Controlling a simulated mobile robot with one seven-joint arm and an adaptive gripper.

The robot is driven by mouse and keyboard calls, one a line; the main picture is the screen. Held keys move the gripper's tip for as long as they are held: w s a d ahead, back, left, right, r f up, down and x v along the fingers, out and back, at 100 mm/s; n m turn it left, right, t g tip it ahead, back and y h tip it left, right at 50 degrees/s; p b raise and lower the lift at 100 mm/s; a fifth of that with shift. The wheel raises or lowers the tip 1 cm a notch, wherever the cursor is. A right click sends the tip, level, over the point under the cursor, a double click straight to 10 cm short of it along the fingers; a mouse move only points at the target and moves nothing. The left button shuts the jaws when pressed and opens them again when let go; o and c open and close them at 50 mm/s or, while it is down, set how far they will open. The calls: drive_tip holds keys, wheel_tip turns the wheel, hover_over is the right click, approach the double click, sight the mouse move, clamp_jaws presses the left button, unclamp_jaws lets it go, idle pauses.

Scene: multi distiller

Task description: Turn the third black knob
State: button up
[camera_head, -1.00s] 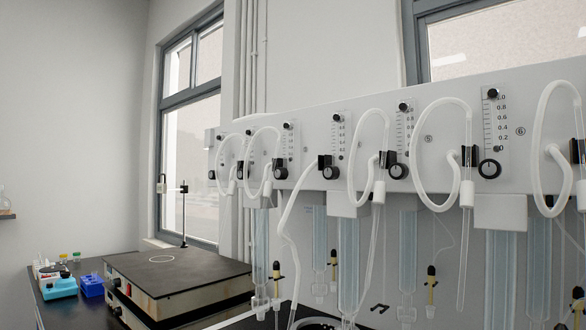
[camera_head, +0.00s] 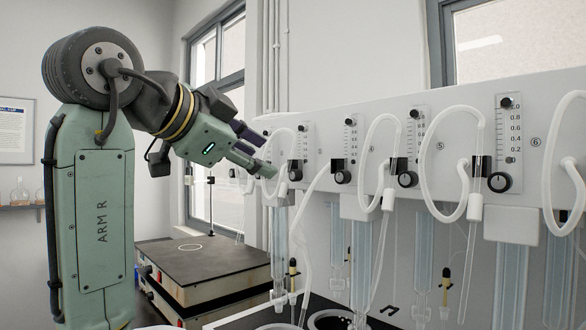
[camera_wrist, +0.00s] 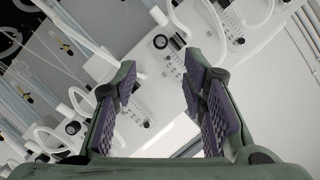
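A row of black knobs runs along the white panel (camera_head: 455,140). In the head view the visible ones are a knob (camera_head: 295,174) just right of my gripper, then a knob (camera_head: 343,177), a knob (camera_head: 408,179) and a knob (camera_head: 500,182). My arm hides those farther left. My gripper (camera_head: 262,156) is at the panel's left part, fingers pointing right. In the wrist view its fingers (camera_wrist: 160,66) are spread wide with nothing between them. One knob (camera_wrist: 160,41) shows beyond the fingertips, another (camera_wrist: 72,127) left of the left finger. Contact is not visible.
White looped tubes (camera_head: 440,160) hang in front of the panel, close to the knobs. Glass columns (camera_head: 362,262) stand below it. A black-topped hot plate (camera_head: 200,262) sits on the bench at left. A window (camera_head: 216,100) is behind my arm.

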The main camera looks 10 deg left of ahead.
sight(293, 174)
drive_tip(key=p+x, duration=0.2)
drive_tip(key=x, duration=0.7)
drive_tip(key=shift+w, duration=0.3)
clamp_jaws()
